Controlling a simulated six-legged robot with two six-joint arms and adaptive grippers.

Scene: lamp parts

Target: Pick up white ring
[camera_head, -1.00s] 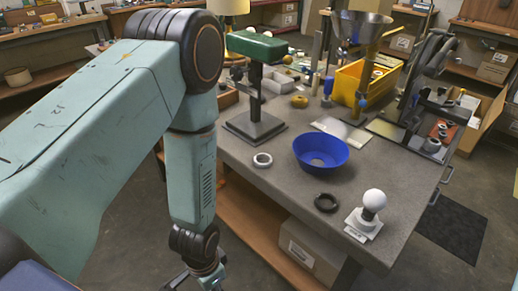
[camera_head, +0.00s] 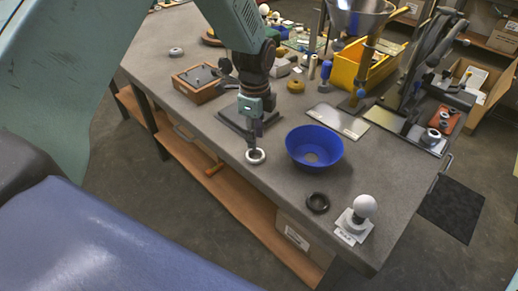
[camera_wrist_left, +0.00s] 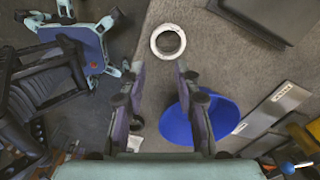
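The white ring (camera_head: 263,156) lies flat near the table's left front edge. It also shows near the top middle of the left wrist view (camera_wrist_left: 154,42). My left gripper (camera_head: 251,143) points down at the ring in the head view, its tips partly overlapping the ring's far side. In the left wrist view my left gripper (camera_wrist_left: 160,70) has its two fingers apart with nothing between them, and the ring lies just beyond the tips. The exact height of the tips above the table is hard to tell. My right gripper is not in view.
A blue bowl-like shade (camera_head: 314,146) stands right of the ring. A dark ring (camera_head: 318,203) and a white bulb on a base (camera_head: 364,207) are nearer the front corner. A dark base plate (camera_head: 236,124) is behind the gripper; a brown tray (camera_head: 198,84) is left.

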